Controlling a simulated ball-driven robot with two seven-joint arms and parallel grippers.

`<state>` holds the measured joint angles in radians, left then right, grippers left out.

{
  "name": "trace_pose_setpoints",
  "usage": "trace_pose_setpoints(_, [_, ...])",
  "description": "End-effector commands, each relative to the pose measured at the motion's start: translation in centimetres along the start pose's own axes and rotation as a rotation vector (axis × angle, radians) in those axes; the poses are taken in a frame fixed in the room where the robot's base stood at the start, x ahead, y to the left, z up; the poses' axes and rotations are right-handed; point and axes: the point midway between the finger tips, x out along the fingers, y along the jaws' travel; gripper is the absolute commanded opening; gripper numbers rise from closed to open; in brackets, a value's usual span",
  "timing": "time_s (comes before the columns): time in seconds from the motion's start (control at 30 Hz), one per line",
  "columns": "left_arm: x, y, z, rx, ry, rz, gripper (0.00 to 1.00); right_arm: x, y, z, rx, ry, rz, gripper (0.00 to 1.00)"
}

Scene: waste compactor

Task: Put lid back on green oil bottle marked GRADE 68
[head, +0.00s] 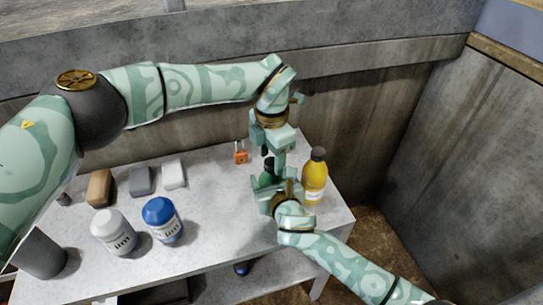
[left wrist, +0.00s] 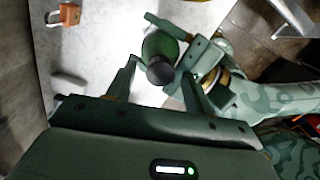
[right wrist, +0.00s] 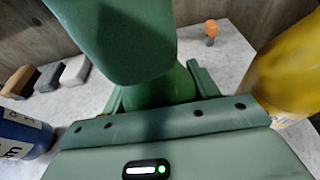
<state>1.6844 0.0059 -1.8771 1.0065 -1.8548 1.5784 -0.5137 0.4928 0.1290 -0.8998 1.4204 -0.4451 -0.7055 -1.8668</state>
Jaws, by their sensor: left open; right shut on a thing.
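The green bottle (head: 267,176) stands on the table, partly hidden by my grippers; it also shows in the left wrist view (left wrist: 160,44) and the right wrist view (right wrist: 172,86). Its dark round top, which looks like the black lid (left wrist: 161,71), is at the bottle's mouth; I cannot tell how it is seated. My left gripper (head: 273,153) is open above the bottle, its fingers on either side of the dark top. My right gripper (head: 272,192) is shut on the bottle's body from the front. No GRADE 68 marking is readable.
A yellow bottle (head: 314,178) stands close on the right. An orange padlock (head: 240,153) lies behind. The table's (head: 215,205) middle is clear.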

Motion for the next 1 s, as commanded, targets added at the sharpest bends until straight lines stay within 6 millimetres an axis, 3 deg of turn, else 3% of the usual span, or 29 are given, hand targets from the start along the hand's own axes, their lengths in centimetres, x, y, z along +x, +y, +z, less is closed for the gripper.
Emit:
trace_pose_setpoints(0.3, [-3.8,0.0,0.0,0.0,-0.001,0.001,0.52,0.0,0.0,-0.1,0.001,0.001,0.0,0.0])
trace_pose_setpoints(0.67, [-4.1,-0.3,0.3,-0.002,-0.018,-0.017,0.49,0.0,0.0,0.0,0.001,0.001,0.0,0.0])
trace_pose_setpoints(0.77, [-5.3,-0.4,0.7,-0.133,-0.036,-0.026,0.49,0.0,0.0,0.0,0.001,0.001,0.0,0.0])
trace_pose_setpoints(1.0, [-7.2,-0.1,0.4,-0.676,-0.022,-0.016,0.49,0.0,0.0,0.0,0.001,0.001,0.0,0.0])
